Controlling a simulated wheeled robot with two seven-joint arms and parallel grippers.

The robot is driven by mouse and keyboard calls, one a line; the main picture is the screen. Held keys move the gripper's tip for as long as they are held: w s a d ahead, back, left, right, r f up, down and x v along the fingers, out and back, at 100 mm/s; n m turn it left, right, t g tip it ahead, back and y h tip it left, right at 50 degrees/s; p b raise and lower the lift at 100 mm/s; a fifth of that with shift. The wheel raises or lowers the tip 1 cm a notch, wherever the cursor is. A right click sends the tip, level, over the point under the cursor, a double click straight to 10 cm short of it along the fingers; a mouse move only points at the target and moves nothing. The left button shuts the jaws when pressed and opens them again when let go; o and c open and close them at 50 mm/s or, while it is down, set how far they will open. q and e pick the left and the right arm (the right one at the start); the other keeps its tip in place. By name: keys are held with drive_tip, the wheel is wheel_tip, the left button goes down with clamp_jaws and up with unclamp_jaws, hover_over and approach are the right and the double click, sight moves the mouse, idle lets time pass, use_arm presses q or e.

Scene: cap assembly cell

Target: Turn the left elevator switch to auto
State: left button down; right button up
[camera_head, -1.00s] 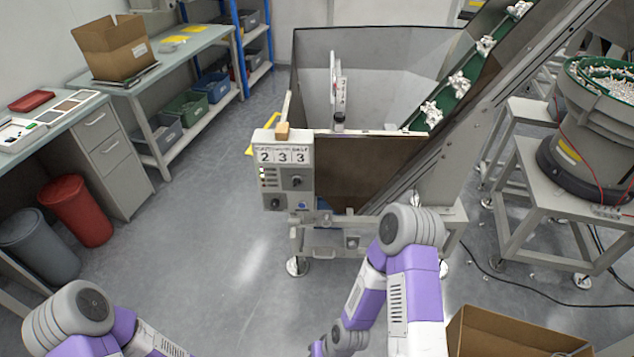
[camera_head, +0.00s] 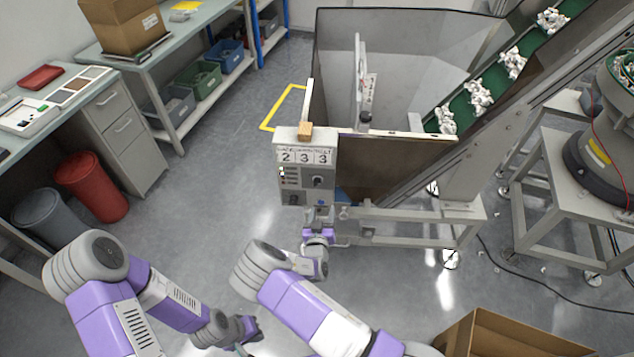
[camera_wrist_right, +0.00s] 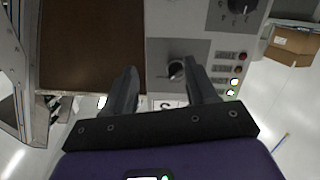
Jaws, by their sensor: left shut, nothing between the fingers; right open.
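A grey control panel (camera_head: 307,172) with a number display reading 2 3 3 is on the front of the hopper. It has an upper right black knob (camera_head: 318,181) and a lower left knob (camera_head: 294,199). Their labels are too small to read. My right gripper (camera_head: 318,214) is at the panel's lower edge. In the right wrist view its open fingers (camera_wrist_right: 161,68) appear on either side of the upper right knob (camera_wrist_right: 176,70); contact cannot be told. The lower left knob (camera_wrist_right: 240,8) shows at the top there. My left gripper (camera_head: 246,335) is shut and low, away from the panel.
The hopper (camera_head: 400,55) and the green conveyor (camera_head: 478,95) with white parts stand behind the panel. A cardboard box (camera_head: 500,340) is at the lower right. The floor left of the panel is clear.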

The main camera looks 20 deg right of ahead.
sight(317, 181)
drive_tip(key=shift+t, duration=0.9)
drive_tip(key=w+r, duration=0.1)
drive_tip(key=w, duration=0.2)
drive_tip(key=w+r, duration=0.1)
drive_tip(key=w, duration=0.2)
drive_tip(key=w+r, duration=0.1)
drive_tip(key=w, duration=0.1)
drive_tip(key=shift+w+d+r+b, duration=0.1)
drive_tip(key=shift+w+d+b, duration=0.2)
drive_tip(key=shift+w+b, duration=0.1)
drive_tip(key=c, duration=1)
drive_tip(key=shift+n, duration=0.3)
